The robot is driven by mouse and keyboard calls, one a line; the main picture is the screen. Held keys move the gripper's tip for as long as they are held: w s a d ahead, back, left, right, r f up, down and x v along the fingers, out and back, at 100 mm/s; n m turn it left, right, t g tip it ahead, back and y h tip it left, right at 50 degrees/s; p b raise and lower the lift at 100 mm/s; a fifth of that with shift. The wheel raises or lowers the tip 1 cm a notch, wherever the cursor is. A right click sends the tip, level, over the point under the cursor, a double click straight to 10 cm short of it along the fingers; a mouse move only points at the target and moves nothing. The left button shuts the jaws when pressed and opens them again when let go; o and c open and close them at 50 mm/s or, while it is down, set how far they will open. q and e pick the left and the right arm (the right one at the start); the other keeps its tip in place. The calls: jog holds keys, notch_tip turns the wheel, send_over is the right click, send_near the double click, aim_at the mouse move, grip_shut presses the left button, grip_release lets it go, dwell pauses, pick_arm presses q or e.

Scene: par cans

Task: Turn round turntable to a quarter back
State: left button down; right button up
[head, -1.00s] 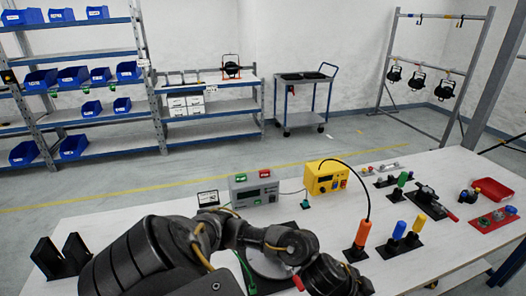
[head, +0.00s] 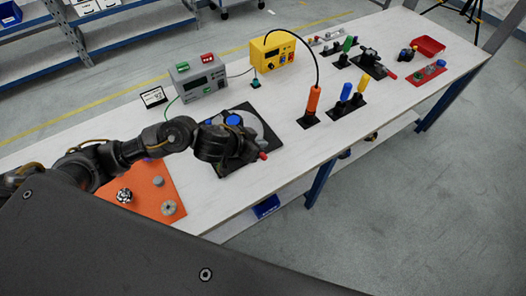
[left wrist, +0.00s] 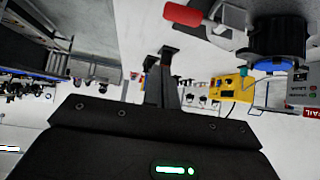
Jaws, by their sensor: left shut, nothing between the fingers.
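The turntable shows in the head view as a grey disc (head: 266,127) on a black base plate on the white bench. A blue-topped part (head: 234,120) stands on it, and a red handle tip (head: 263,156) shows at its near side. My left gripper (head: 246,150) is over the near left part of the turntable and hides some of it. In the left wrist view its fingers (left wrist: 163,62) are shut and empty. The red handle (left wrist: 190,14) and the blue part (left wrist: 278,66) are beside them, apart from the fingertips. My right gripper is not seen.
A grey power box (head: 198,80) and a yellow box (head: 275,52) stand behind the turntable. An orange-handled tool (head: 313,100) stands to its right. An orange mat (head: 150,192) with small parts lies to its left. The front bench strip right of the turntable is clear.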

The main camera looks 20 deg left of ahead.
aim_at(265, 155)
pick_arm(q)
jog(key=w+f, duration=0.1)
jog(key=f, duration=0.1)
jog(key=w+d+f, duration=0.1)
jog(key=f, duration=0.1)
jog(key=f+b, duration=0.1)
jog(key=f, duration=0.1)
jog(key=shift+w+d+f, duration=0.35)
jog(key=shift+w, duration=0.05)
jog(key=shift+s+a, duration=0.2)
jog(key=shift+s, duration=0.1)
jog(key=shift+s+f, duration=0.15)
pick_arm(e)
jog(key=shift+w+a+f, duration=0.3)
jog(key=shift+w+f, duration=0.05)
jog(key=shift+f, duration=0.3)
